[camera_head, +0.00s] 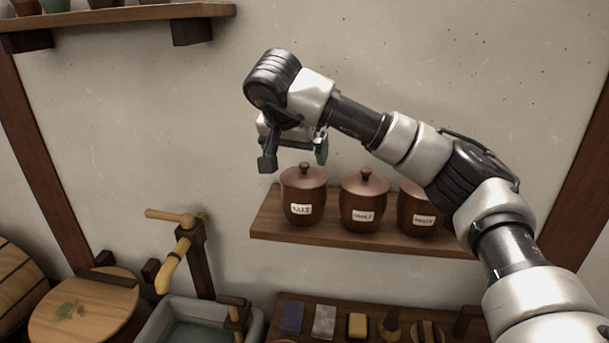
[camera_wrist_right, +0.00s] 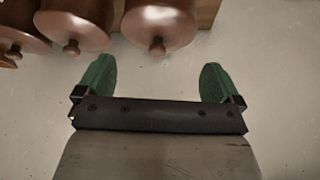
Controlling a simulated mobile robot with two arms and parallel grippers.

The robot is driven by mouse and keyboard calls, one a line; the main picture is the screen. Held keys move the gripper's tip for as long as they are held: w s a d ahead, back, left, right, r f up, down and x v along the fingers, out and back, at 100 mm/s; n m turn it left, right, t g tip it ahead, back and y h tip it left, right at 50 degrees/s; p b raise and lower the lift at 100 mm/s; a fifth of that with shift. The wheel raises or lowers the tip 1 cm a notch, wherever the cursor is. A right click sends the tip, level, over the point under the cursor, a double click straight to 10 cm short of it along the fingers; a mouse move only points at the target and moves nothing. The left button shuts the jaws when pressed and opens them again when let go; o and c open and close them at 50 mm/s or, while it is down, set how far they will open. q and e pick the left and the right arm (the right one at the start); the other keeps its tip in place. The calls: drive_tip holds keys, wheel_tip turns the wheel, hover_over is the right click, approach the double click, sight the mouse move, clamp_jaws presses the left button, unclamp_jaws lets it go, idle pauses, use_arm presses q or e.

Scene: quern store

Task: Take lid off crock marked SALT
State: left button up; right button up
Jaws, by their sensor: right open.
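The crock marked SALT (camera_head: 302,208) stands upright at the left end of the wall shelf. Its brown lid (camera_head: 303,180) with a round knob sits on it. The same lid shows in the right wrist view (camera_wrist_right: 160,25) at the top middle, its knob just beyond the fingers. My right gripper (camera_head: 294,157) is open and empty, close above the crock in the head view. Its green fingers stand wide apart in the wrist view (camera_wrist_right: 156,74) and do not appear to touch the lid. My left gripper is not in view.
Two similar lidded crocks, the middle one (camera_head: 364,206) and the right one (camera_head: 416,215), share the shelf (camera_head: 285,234). My right arm partly covers the right one. A basin (camera_head: 200,321) and a lower board with small items (camera_head: 325,319) lie below. The wall is close behind.

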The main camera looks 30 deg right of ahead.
sight(303, 165)
drive_tip(key=shift+w+d+f, duration=0.15)
drive_tip(key=shift+f, duration=0.05)
drive_tip(key=p+x, duration=0.1)
drive_tip(key=x, duration=0.1)
drive_tip(key=p+x, duration=0.2)
drive_tip(key=shift+w+d, duration=0.1)
drive_tip(key=shift+d, duration=0.25)
drive_tip(key=shift+w+f, duration=0.1)
drive_tip(key=shift+f, duration=0.2)
drive_tip(key=c, duration=0.4)
drive_tip(key=shift+s, duration=0.25)
drive_tip(key=c, duration=1.2)
drive_tip(key=shift+a, duration=0.1)
clamp_jaws()
drive_tip(key=shift+w+f, duration=0.1)
